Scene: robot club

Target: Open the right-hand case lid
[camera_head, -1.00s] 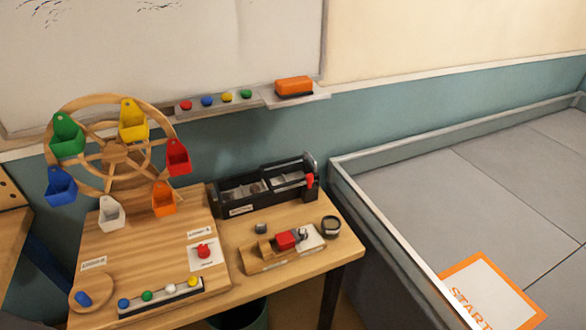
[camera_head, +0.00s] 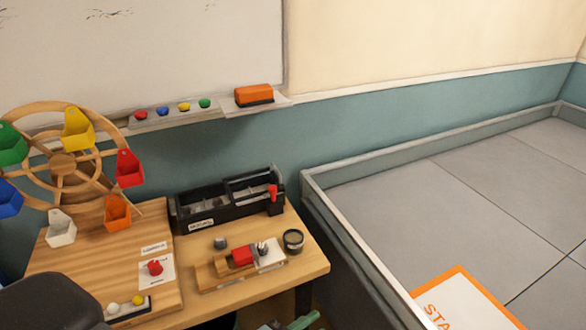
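A black case (camera_head: 215,215) stands at the back of the wooden table, against the teal wall, with a pale label on its front. Its top looks open or see-through, with compartments showing inside; I cannot tell where its lids are. A red part (camera_head: 273,192) sits at its right end. A dark rounded shape (camera_head: 50,302) at the lower left looks like part of my own arm.
A wooden wheel with coloured buckets (camera_head: 70,165) stands left on a board with a red knob (camera_head: 154,267). In front of the case are a wooden fixture with a red block (camera_head: 242,255) and a dark round cup (camera_head: 293,239). A walled grey arena (camera_head: 460,200) lies right.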

